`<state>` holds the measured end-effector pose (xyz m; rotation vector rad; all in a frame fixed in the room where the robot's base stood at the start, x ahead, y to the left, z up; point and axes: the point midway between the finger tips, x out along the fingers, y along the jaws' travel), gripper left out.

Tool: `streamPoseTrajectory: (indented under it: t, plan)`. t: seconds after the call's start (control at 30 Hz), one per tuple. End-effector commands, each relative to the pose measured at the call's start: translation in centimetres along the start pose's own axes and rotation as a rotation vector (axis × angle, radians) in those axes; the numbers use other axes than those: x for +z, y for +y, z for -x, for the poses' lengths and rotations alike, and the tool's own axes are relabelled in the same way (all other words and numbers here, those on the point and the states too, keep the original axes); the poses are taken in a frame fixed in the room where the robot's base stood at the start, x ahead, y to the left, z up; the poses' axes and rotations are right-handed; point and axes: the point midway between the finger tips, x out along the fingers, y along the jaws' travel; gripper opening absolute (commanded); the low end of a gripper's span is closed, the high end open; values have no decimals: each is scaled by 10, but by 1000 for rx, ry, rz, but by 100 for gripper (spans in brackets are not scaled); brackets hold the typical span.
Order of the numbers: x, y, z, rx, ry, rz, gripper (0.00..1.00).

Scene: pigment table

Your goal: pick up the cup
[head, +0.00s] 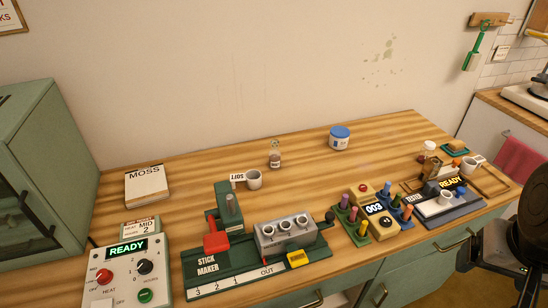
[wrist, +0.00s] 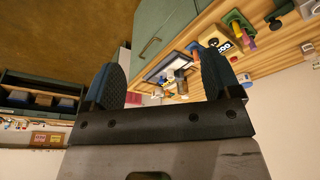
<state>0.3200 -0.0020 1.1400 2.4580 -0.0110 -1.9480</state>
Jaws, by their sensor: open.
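Several small cups are in the head view, and I cannot tell which one the task means. A pale cup (head: 254,179) stands on the table beside the LIDS label. A white cup (head: 446,197) stands on the tester at the right. Another white cup (head: 467,164) is at the table's far right. My gripper (wrist: 160,60) shows in the wrist view with its two dark fingers wide apart and nothing between them. It is away from the table, which appears tilted beyond the fingers. The gripper's fingers cannot be made out in the head view.
The green stick maker (head: 264,255) fills the front middle of the table. A control box (head: 125,272) and a MOSS book (head: 147,186) are at the left. A counter with coloured pegs (head: 376,212) is right of centre. A blue-lidded jar (head: 339,138) stands at the back, with bare wood around it.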

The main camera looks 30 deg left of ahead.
Motion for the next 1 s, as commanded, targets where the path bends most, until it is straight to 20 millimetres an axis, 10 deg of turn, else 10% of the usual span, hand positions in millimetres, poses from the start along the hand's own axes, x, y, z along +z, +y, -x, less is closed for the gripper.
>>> streamPoseTrajectory:
  t: [0.47, 1.0]
  plan:
    - [-80, -56, -6, -36, -38, 366, 83]
    - [-181, -188, -43, -98, -79, 947, 83]
